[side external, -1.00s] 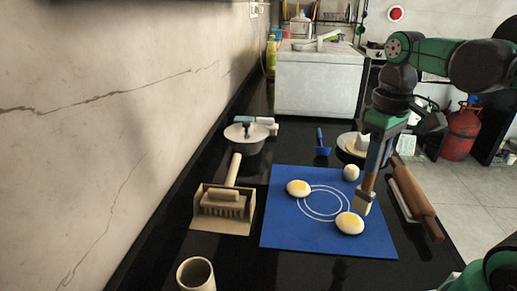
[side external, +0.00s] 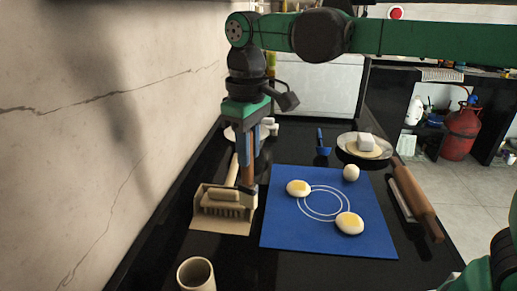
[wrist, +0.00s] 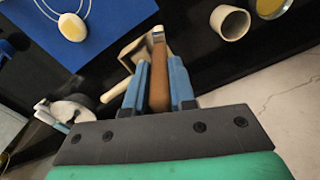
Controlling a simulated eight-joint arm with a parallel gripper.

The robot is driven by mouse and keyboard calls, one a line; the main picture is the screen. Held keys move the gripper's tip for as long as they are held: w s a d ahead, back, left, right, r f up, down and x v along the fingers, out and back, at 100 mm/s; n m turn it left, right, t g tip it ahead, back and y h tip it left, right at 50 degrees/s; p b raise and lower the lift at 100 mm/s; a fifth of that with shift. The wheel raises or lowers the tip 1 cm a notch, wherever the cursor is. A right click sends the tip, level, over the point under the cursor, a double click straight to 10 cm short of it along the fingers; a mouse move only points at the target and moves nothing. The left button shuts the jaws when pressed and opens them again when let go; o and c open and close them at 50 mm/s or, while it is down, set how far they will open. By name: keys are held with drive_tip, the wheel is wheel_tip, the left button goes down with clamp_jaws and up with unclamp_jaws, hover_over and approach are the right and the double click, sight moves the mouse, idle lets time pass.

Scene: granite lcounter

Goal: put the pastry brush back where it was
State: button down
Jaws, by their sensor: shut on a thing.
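My gripper (side external: 248,158) is shut on the pastry brush and holds it upright, head down. The brush's brown wooden handle (wrist: 159,85) runs between the blue fingers in the wrist view, with its metal band and head at the far end. A beige cup (side external: 196,274) stands nearer the camera and also shows in the wrist view (wrist: 230,22).
A hand brush (side external: 222,203) lies in the dustpan. A blue mat (side external: 330,235) with dough pieces (side external: 298,188), some yellow-topped, lies to the right. A rolling pin (side external: 418,200), blue scoop (side external: 322,145) and plate (side external: 364,151) surround it. A bowl (wrist: 272,8) shows beyond the cup.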

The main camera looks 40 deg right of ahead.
drive_tip(key=s+a+r+n, duration=0.1)
drive_tip(key=s+a+n, duration=0.1)
drive_tip(key=a, duration=0.4)
drive_tip(key=s+a+r+n, duration=0.1)
drive_tip(key=a+n, duration=0.1)
drive_tip(key=a, duration=0.4)
drive_tip(key=shift+s+a+r, duration=0.3)
drive_tip(key=shift+s+a, duration=0.05)
drive_tip(key=shift+a, duration=0.05)
drive_tip(key=shift+f, duration=2.6)
drive_tip(key=shift+f, duration=1.65)
drive_tip(key=shift+f, duration=1.75)
